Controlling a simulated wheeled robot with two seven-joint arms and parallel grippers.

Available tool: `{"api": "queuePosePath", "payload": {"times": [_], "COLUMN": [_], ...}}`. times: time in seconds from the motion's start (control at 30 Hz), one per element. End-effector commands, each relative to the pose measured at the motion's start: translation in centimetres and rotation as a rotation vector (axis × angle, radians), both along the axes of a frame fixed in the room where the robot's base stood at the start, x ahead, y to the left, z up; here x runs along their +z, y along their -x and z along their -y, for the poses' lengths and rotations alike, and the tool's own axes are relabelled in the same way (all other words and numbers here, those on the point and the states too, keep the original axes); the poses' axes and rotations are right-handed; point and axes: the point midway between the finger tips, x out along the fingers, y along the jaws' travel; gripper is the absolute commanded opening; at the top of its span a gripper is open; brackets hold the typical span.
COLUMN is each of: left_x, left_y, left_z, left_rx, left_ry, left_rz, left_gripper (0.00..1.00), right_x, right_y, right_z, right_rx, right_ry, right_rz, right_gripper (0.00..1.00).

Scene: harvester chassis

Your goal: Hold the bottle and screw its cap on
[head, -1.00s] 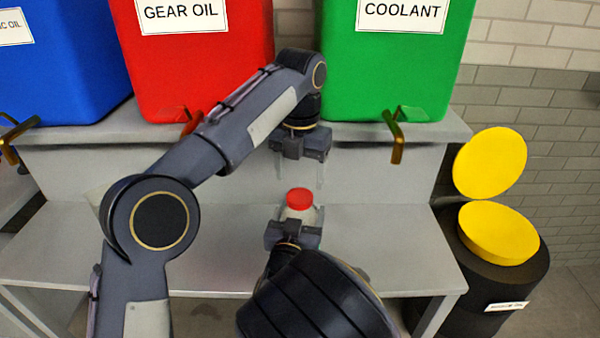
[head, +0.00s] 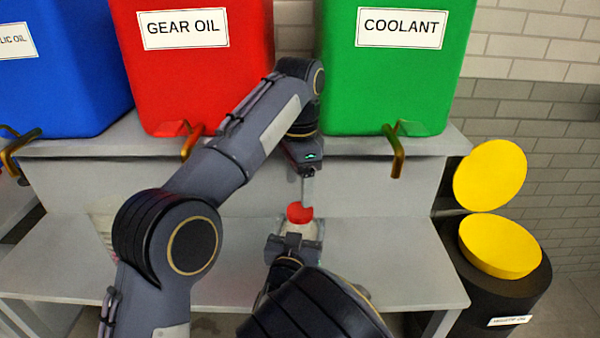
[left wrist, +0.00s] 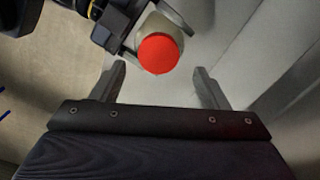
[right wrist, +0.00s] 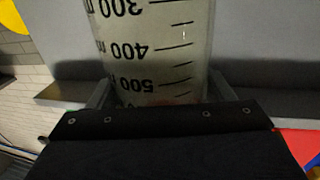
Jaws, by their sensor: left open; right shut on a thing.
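The bottle (head: 307,229) is whitish and translucent, and my right gripper (head: 296,232) is shut on its sides, holding it upright. In the right wrist view the bottle (right wrist: 150,45) shows black volume marks between the fingers (right wrist: 158,92). The red cap (head: 299,213) is on top of the bottle; I cannot tell how tightly it sits. My left gripper (head: 307,190) points down just above the cap, seen edge-on. In the left wrist view its fingers (left wrist: 161,80) are spread apart and empty, with the cap (left wrist: 158,54) beyond them.
Blue (head: 60,70), red (head: 200,75) and green (head: 390,90) containers with taps stand on the upper shelf behind. The grey lower bench (head: 390,265) is mostly clear. A black drum (head: 500,290) with a yellow top stands at the right. A pale item is partly hidden behind my left arm.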

Motion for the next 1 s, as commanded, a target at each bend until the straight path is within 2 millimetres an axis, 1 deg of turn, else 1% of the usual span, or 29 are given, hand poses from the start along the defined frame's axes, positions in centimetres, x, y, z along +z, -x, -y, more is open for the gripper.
{"api": "queuePosePath", "payload": {"times": [0.03,0.1,0.17,0.4,0.5,0.6,0.7,0.8,0.9,1.0], "left_x": [0.1,0.3,0.5,1.2,1.5,1.8,2.0,2.1,2.2,2.2], "left_y": [0.0,0.0,0.0,0.1,0.1,0.2,0.2,0.2,0.2,0.2], "left_z": [0.0,0.0,0.1,0.1,0.2,0.2,0.3,0.3,0.3,0.3], "left_rx": [0.129,0.321,0.484,1.138,1.397,1.621,1.794,1.910,1.974,1.996], "left_ry": [-0.004,-0.009,-0.012,-0.022,-0.024,-0.024,-0.023,-0.024,-0.024,-0.024], "left_rz": [0.002,0.005,0.006,0.014,0.018,0.020,0.022,0.021,0.021,0.021], "left_gripper": [0.68,0.68,0.68,0.68,0.68,0.68,0.68,0.68,0.68,0.68], "right_x": [0.0,0.0,0.0,0.0,0.0,0.0,0.0,0.0,0.0,0.0], "right_y": [0.0,0.0,0.0,0.0,0.0,0.0,0.0,0.0,0.0,0.0], "right_z": [0.0,0.0,0.0,0.0,0.0,0.0,0.0,0.0,0.0,0.0], "right_rx": [0.000,0.000,0.000,0.000,0.000,0.000,0.000,0.000,0.000,0.000], "right_ry": [0.000,0.000,0.000,0.000,0.000,0.000,0.000,0.000,0.000,0.000], "right_rz": [0.001,0.001,0.001,0.001,0.001,0.001,0.001,0.001,0.001,0.001], "right_gripper": [0.10,0.10,0.10,0.10,0.10,0.10,0.10,0.10,0.10,0.10]}}
